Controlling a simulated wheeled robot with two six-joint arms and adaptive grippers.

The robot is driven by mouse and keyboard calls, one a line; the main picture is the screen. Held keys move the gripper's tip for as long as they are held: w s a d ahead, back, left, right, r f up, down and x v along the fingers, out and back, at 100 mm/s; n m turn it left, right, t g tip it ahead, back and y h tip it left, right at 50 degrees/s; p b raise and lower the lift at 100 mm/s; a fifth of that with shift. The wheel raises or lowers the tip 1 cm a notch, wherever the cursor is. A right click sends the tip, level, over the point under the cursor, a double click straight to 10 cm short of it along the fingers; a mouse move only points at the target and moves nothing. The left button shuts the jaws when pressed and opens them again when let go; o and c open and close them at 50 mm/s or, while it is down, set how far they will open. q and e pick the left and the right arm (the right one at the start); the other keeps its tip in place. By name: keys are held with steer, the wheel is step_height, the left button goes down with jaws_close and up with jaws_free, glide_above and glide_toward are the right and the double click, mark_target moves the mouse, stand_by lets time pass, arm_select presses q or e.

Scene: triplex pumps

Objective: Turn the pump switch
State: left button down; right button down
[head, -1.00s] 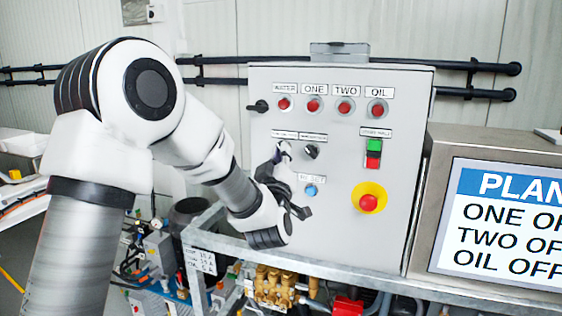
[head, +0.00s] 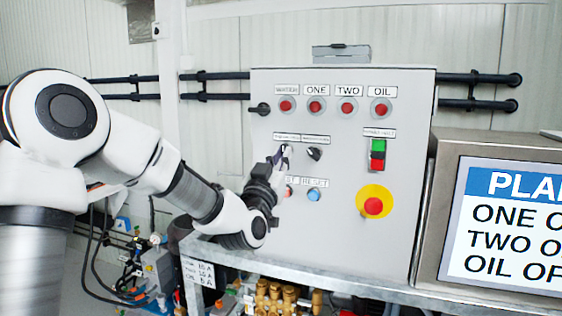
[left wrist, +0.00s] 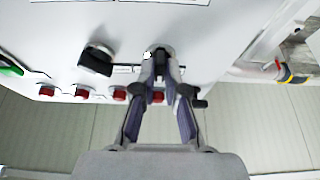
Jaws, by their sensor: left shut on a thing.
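The grey control panel (head: 340,235) has two black rotary switches in its middle row. My left gripper (head: 284,156) reaches in from the left and is shut on the left switch knob. In the left wrist view the fingertips (left wrist: 161,66) pinch this left switch (left wrist: 160,52) from both sides, and the fingers hide most of it. The right switch (head: 314,154) stands free beside the gripper, and its black knob (left wrist: 95,61) also shows in the left wrist view. The small labels above both are too blurred to read. My right gripper is not in view.
Lamps marked WATER, ONE, TWO and OIL (head: 381,110) line the top. Below my gripper are a blue reset button (head: 314,194) and a partly hidden red one. A green and red button pair (head: 377,155) and a red emergency stop (head: 374,205) sit right. A screen (head: 510,225) stands beside.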

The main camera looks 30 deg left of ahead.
arm_select(q)
steer(key=shift+f, duration=0.15)
steer(key=c, duration=1.2)
jaws_free()
steer(key=shift+w, duration=0.15)
steer(key=v, duration=1.2)
